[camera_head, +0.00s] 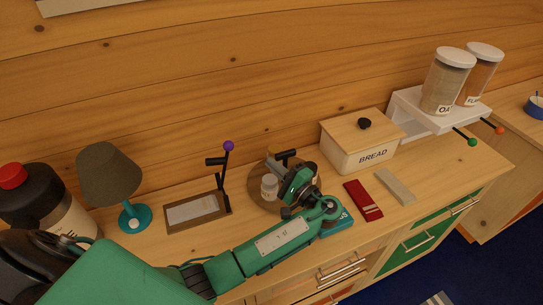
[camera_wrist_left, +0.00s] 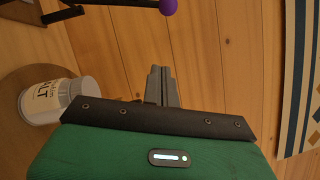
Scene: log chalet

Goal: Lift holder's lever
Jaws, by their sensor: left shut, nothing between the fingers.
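A brown wooden holder (camera_head: 190,214) with a pale insert lies on the counter, left of the centre. A black upright lever with a purple knob (camera_head: 228,146) stands at its right end, with a short black side bar. The purple knob also shows at the top edge of the left wrist view (camera_wrist_left: 168,6). My left gripper (camera_wrist_left: 160,72) is shut and empty, its grey fingers together and apart from the knob. In the head view my left gripper's green body is over the round wooden board, right of the lever. Its fingertips are hard to make out there. My right gripper is not in view.
A white-lidded salt jar (camera_head: 269,187) stands on the round board, close beside my left gripper. A lamp (camera_head: 109,172) is left of the holder. A bread box (camera_head: 362,146) and a red packet (camera_head: 362,200) are to the right. The log wall is behind.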

